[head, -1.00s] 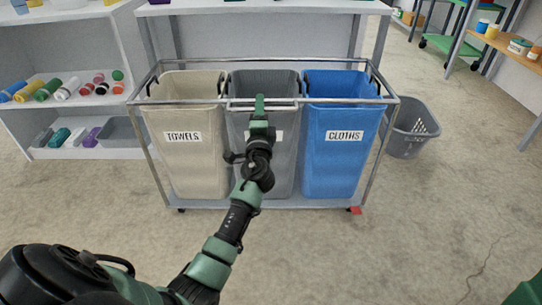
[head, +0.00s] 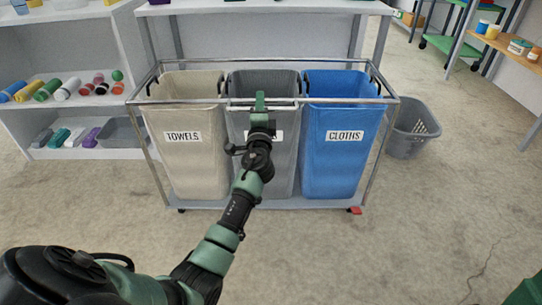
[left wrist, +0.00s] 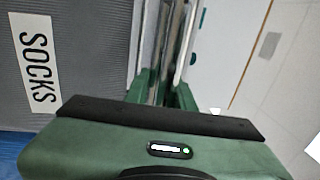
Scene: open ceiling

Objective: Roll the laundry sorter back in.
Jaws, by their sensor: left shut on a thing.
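The laundry sorter (head: 270,203) is a metal-framed cart on small casters. It carries a beige bin labelled TOWELS (head: 185,165), a grey middle bin (head: 284,170) and a blue bin labelled CLOTHS (head: 335,165). The left wrist view shows the grey bin's SOCKS label (left wrist: 37,62); in the head view my arm mostly covers it. My left gripper (head: 260,103) is shut on the sorter's front handle bar (head: 285,106), at the middle of the front; the bar also passes between its fingers in the left wrist view (left wrist: 168,60). My right gripper is not in view.
The sorter stands in front of a white table (head: 262,8), apparently partly beneath its edge. White shelves (head: 90,70) are close on the left. A grey basket (head: 412,130) stands just right of the sorter. A red piece (head: 355,210) shows at its front right caster.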

